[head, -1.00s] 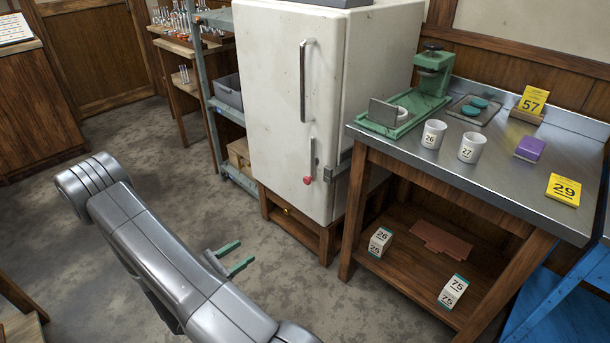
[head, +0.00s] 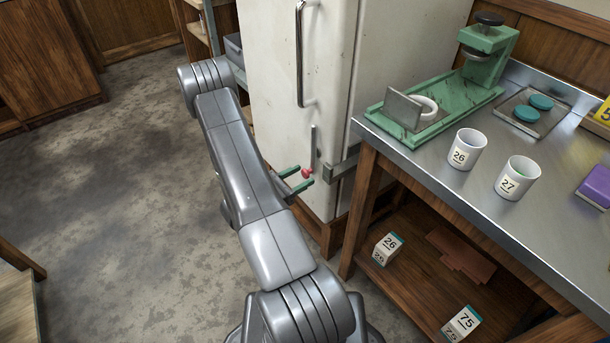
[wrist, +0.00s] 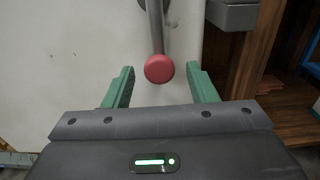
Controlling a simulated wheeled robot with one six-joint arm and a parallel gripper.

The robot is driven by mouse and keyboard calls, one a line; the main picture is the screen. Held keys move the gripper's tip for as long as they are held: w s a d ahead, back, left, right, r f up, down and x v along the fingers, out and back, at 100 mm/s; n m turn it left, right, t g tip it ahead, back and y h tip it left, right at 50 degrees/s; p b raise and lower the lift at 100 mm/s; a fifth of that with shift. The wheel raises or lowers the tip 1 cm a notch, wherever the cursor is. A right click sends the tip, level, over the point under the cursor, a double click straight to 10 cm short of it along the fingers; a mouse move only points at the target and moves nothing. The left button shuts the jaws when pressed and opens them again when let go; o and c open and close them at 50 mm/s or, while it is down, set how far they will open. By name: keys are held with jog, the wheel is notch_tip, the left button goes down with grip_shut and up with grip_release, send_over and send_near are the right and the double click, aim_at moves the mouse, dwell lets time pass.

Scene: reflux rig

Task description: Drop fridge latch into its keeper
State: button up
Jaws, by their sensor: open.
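The fridge latch is a grey bar (head: 314,147) with a red knob (head: 307,173) at its lower end, on the white fridge (head: 330,60). It points upward from the knob. In the wrist view the red knob (wrist: 159,69) lies between the two green fingers, with a gap on both sides. My gripper (head: 298,180) is open and empty, its fingers on either side of the knob. The grey keeper (head: 342,168) is a bracket at the fridge's right edge; it also shows in the wrist view (wrist: 232,14), to the right of the knob.
A steel-topped bench (head: 400,152) stands close right of the fridge, with a green press (head: 440,108) and two white mugs, 26 (head: 465,150) and 27 (head: 517,178). A tall handle (head: 299,55) is above the latch. The floor (head: 120,200) at left is clear.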

jog(key=shift+x, duration=1.2)
grip_shut()
